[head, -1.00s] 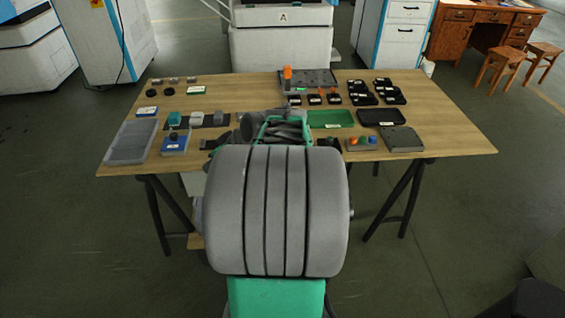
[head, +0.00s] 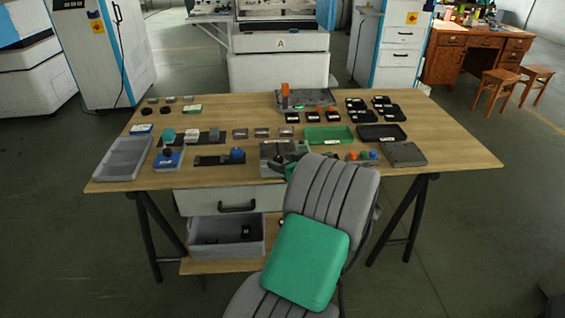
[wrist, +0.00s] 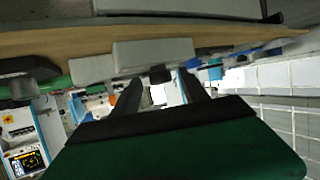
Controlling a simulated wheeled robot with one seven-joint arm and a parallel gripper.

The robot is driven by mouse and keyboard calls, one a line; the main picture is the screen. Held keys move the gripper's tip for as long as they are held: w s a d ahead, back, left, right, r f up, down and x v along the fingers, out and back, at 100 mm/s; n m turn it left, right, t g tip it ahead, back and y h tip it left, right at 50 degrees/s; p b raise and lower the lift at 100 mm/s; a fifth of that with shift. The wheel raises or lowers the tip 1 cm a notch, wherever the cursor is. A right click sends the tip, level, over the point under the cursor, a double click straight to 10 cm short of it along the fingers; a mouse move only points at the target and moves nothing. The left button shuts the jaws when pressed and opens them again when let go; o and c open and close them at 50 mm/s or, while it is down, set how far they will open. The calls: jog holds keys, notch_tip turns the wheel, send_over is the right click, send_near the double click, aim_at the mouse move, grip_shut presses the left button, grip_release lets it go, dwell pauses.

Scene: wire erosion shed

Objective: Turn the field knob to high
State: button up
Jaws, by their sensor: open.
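In the wrist view, which looks upside down, my gripper (wrist: 163,95) is open, its two dark fingers apart. A small dark knob-like part (wrist: 160,75) shows between the fingertips, by a pale grey block (wrist: 153,53); I cannot tell if the fingers touch it. A grey box (head: 270,153) stands at the table's front middle, partly behind my arm. To its left are a blue knob (head: 237,153) on a black plate and a blue-based block (head: 168,158) with a dark knob. No label reading "field" or "high" is legible.
The wooden table (head: 460,155) also bears a grey tray (head: 122,158) at left, a green tray (head: 328,136), a black tray (head: 381,133), and a block with coloured buttons (head: 362,156) right of my arm. A drawer unit (head: 230,202) is below the front edge.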

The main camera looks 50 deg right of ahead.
grip_shut()
dwell(0.5)
